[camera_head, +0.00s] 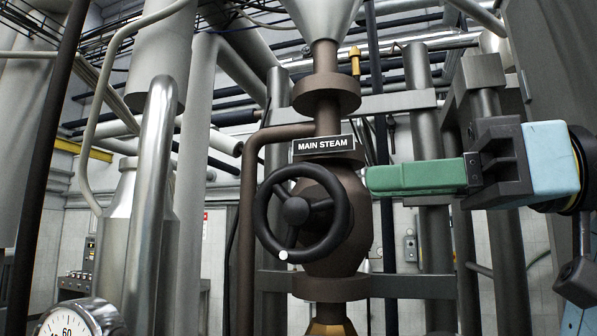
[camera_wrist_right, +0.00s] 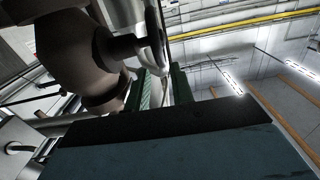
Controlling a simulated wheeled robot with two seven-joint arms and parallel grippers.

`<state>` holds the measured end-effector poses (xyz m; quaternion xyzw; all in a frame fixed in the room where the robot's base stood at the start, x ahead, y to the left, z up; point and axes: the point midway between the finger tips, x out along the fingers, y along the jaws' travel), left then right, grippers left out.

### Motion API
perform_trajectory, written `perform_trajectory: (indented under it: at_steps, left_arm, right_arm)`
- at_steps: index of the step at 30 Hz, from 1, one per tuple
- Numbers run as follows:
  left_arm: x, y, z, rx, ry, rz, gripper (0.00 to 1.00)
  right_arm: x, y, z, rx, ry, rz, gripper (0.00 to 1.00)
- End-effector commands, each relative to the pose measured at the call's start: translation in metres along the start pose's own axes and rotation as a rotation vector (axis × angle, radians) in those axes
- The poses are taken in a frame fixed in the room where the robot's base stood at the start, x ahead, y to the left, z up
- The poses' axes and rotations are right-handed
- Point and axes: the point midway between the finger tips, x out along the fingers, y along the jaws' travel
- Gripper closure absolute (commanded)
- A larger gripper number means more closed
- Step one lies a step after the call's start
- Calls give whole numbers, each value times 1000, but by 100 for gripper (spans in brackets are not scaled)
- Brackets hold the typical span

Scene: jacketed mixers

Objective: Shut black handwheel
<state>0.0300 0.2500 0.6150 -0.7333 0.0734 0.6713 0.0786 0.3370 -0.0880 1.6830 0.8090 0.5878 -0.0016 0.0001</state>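The black handwheel (camera_head: 295,211) faces me on the brown valve body (camera_head: 345,255), below a sign reading MAIN STEAM (camera_head: 323,145). A white mark sits on the lower left of its rim. My right gripper (camera_head: 368,181) reaches in from the right, its green fingertips just right of the wheel and level with its upper part. In the right wrist view the two green fingers (camera_wrist_right: 164,80) stand apart with a gap between them, and the wheel (camera_wrist_right: 155,40) shows edge-on close beyond the tips. I cannot tell whether they touch the rim. My left gripper is out of view.
A brown pipe (camera_head: 247,230) runs down left of the wheel. A shiny steel pipe (camera_head: 152,200) and a round gauge (camera_head: 75,320) stand farther left. Dark grey columns (camera_head: 435,255) stand right of the valve, behind my right gripper. Space in front of the wheel looks clear.

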Motion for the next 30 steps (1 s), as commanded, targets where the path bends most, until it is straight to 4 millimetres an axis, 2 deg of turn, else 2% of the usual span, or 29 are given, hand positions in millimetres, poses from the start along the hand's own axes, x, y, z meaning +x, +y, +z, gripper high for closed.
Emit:
perform_trajectory:
  at_steps: [1, 6, 12, 18, 26, 30]
  left_arm:
    - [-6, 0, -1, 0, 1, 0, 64]
    - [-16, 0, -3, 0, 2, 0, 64]
    - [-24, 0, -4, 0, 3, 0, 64]
    - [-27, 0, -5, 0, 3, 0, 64]
    - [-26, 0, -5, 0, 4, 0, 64]
    - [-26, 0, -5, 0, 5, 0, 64]
  right_arm:
    - [13, -2, -2, 2, 0, -7, 76]
    - [49, -1, -3, 2, 0, -6, 76]
    - [79, -1, -2, 1, 2, -4, 76]
    - [92, 0, -1, -1, 3, -1, 76]
    - [92, 0, -1, -2, 3, 0, 76]
    - [92, 0, -1, -2, 3, -1, 93]
